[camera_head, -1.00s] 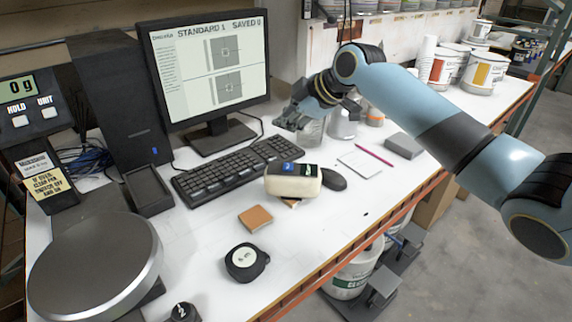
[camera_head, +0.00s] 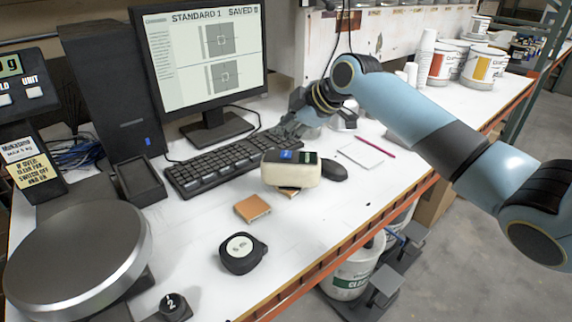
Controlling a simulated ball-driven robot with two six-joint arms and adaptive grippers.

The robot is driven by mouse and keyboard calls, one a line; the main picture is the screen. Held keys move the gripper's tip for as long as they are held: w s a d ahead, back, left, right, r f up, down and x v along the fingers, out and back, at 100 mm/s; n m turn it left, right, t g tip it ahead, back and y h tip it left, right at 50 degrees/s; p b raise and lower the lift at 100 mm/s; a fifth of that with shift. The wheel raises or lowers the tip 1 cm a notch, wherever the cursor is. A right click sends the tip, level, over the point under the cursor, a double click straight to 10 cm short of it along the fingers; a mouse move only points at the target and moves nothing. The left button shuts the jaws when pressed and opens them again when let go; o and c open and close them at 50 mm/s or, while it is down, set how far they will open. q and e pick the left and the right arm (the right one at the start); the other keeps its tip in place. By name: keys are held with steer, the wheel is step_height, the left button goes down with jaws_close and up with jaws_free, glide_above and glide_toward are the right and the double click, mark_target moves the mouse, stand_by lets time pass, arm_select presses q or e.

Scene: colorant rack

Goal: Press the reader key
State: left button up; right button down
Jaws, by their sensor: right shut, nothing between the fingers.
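The reader (camera_head: 291,171) is a cream block with a dark top, a small blue screen and a key area too small to make out clearly. It sits on the white bench, over a tan tile that is mostly hidden beneath it. My right gripper (camera_head: 284,133) is shut and empty. It points down-left, just behind the reader and near the keyboard's right end, apart from the reader. My left gripper is not in view.
A keyboard (camera_head: 222,165) and monitor (camera_head: 205,62) stand behind left. A mouse (camera_head: 333,171) is right of the reader. Bench space is clear at front right.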

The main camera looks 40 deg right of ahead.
mark_target(284, 155)
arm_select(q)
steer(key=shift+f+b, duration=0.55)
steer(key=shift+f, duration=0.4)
arm_select(e)
steer(key=shift+f, duration=1.4)
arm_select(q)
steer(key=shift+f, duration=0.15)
arm_select(e)
steer(key=shift+f, duration=0.4)
arm_select(q)
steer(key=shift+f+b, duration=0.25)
steer(key=shift+b, duration=0.15)
arm_select(e)
steer(key=shift+f, duration=0.35)
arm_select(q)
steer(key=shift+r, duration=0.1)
arm_select(e)
steer(key=shift+r, duration=0.1)
arm_select(q)
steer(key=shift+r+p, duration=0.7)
steer(key=shift+p, duration=0.05)
arm_select(e)
steer(key=shift+r, duration=0.75)
step_height(284, 155, up, 5)
steer(key=p, duration=0.4)
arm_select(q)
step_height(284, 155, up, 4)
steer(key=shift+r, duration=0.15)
